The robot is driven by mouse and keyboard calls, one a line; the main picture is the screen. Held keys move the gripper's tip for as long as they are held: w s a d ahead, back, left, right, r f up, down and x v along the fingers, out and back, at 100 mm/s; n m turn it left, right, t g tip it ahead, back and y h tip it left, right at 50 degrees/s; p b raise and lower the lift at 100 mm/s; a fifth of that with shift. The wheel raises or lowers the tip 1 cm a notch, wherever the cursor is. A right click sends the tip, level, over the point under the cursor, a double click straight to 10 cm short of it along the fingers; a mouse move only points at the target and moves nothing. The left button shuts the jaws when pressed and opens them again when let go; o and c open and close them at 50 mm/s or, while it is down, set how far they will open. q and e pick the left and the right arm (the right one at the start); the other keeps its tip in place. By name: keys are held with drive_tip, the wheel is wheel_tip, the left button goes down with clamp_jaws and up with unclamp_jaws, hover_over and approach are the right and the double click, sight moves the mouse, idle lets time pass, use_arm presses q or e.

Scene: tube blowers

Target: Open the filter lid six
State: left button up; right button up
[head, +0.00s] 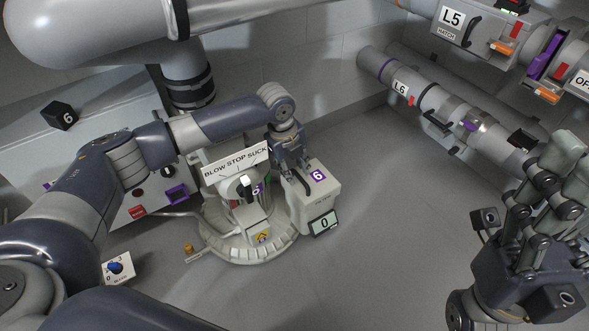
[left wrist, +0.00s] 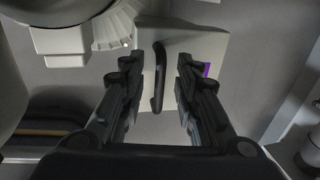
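The filter six box is pale, with a purple square marked 6 (head: 318,175) on its top, and stands beside the round blower base. Its lid (left wrist: 191,42) carries a dark bar handle (left wrist: 158,78), which also shows in the head view (head: 301,184). The lid looks shut. My left gripper (head: 292,162) points down above the box. In the left wrist view my left gripper (left wrist: 156,72) is open, with one finger on each side of the handle and visible gaps to it. My right gripper (head: 563,155) is at the far right, empty and apparently open.
The blower base (head: 250,245) with a BLOW STOP SUCK sign (head: 236,161) stands left of the box. A display reading 0 (head: 325,223) is at its front. Pipe L6 (head: 440,103) runs along the right. The floor between is clear.

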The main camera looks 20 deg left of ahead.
use_arm(q)
drive_tip(key=shift+c, duration=0.6)
clamp_jaws()
